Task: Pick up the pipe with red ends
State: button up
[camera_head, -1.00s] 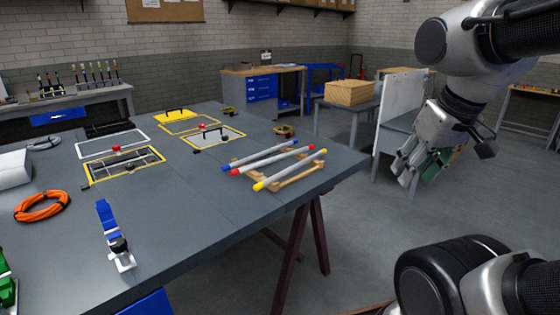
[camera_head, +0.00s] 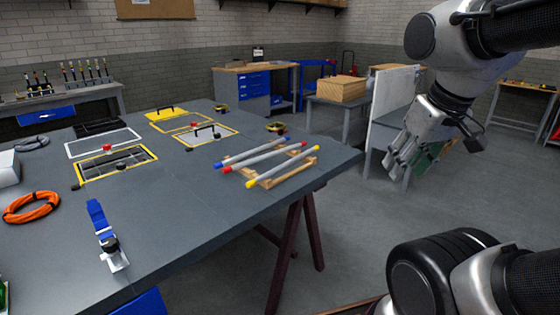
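The pipe with red ends (camera_head: 266,157) is a thin grey pipe in the middle of three. It lies slantwise on a wooden rack near the right edge of the grey table. A pipe with blue ends (camera_head: 252,152) lies behind it and a pipe with yellow ends (camera_head: 284,166) lies in front. My gripper (camera_head: 395,167) is to the right of the table, off its edge and well apart from the pipes. It points down, its fingers look spread, and nothing shows between them.
The table (camera_head: 180,220) also bears yellow-framed panels (camera_head: 115,166), an orange cable coil (camera_head: 31,206) and a blue-and-white tool (camera_head: 106,236). A wooden box (camera_head: 341,89) and a white panel (camera_head: 392,107) stand behind my gripper. Floor right of the table is clear.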

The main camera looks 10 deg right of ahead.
aim_at(230, 169)
jog(key=j+u, duration=0.15)
jog(key=u, duration=0.2)
jog(key=j+u, duration=0.3)
jog(key=k+j+u, duration=0.1)
jog(key=u, duration=0.25)
jog(key=i+l, duration=0.1)
jog(key=l, duration=0.35)
jog(key=i+l, duration=0.1)
jog(key=l, duration=0.3)
jog(key=i+l, duration=0.1)
jog(key=l, duration=0.35)
jog(key=i+l, duration=0.1)
jog(key=l, duration=0.3)
jog(key=i+l, duration=0.1)
jog(key=l, duration=0.35)
jog(key=i+l, duration=0.1)
jog(key=l, duration=0.35)
jog(key=i+l, duration=0.15)
jog(key=l, duration=0.25)
